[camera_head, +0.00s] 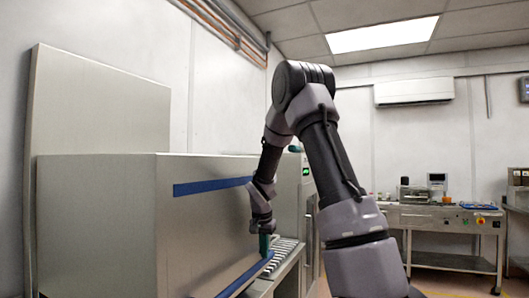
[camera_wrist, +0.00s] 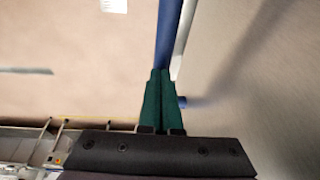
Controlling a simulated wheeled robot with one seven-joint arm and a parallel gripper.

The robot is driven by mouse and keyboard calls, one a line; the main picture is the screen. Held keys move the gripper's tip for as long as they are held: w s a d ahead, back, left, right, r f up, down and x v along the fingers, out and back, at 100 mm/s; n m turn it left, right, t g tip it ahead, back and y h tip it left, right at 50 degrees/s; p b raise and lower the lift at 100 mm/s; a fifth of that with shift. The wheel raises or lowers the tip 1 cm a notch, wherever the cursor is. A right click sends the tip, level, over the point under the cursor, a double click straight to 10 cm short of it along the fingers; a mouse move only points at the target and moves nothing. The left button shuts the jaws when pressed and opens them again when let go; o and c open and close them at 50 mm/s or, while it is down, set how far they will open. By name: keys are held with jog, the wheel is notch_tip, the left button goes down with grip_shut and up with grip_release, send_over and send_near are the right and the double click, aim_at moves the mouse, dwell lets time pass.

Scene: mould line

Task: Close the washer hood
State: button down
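The washer is a large grey metal box (camera_head: 100,215) at the left in the head view. A tall flat grey panel (camera_head: 95,100) stands upright behind it; I cannot tell whether this is the raised hood. A blue strip (camera_head: 212,186) crosses the upper side face, and a blue bar (camera_head: 246,274) runs along the lower edge. My gripper (camera_head: 264,246) points down beside the side face, near the bar's far end. In the wrist view its green fingers (camera_wrist: 160,85) are together, with a blue bar (camera_wrist: 168,35) running to their tips. Contact is unclear.
A roller conveyor (camera_head: 286,250) lies right beside the gripper. A green-lit control unit (camera_head: 306,171) stands behind my arm. A metal workbench (camera_head: 440,216) with instruments is at the back right. Some floor (camera_head: 450,282) shows clear in front of it.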

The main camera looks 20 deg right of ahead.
aim_at(267, 261)
notch_tip(267, 261, down, 8)
jog(key=shift+s+f, duration=0.15)
dwell(0.4)
jog(key=r, duration=0.5)
jog(key=shift+s+d, duration=0.1)
jog(key=shift+d, duration=0.15)
jog(key=s+a+r+n+t+y, duration=0.1)
jog(key=s+a+r, duration=0.1)
jog(key=s+r, duration=0.7)
jog(key=s+a+r+n+t+y, duration=0.1)
jog(key=s+a+r, duration=0.1)
jog(key=s+r, duration=0.75)
jog(key=s+a+r+n+t+y, duration=0.1)
jog(key=s+a+r, duration=0.1)
jog(key=s, duration=0.4)
jog(key=s+a+r+n+t, duration=0.1)
jog(key=s+a+r, duration=0.1)
jog(key=s, duration=0.4)
jog(key=shift+s+a+r+n+y, duration=0.2)
jog(key=shift+s+r+n+y, duration=0.15)
jog(key=shift+r, duration=0.45)
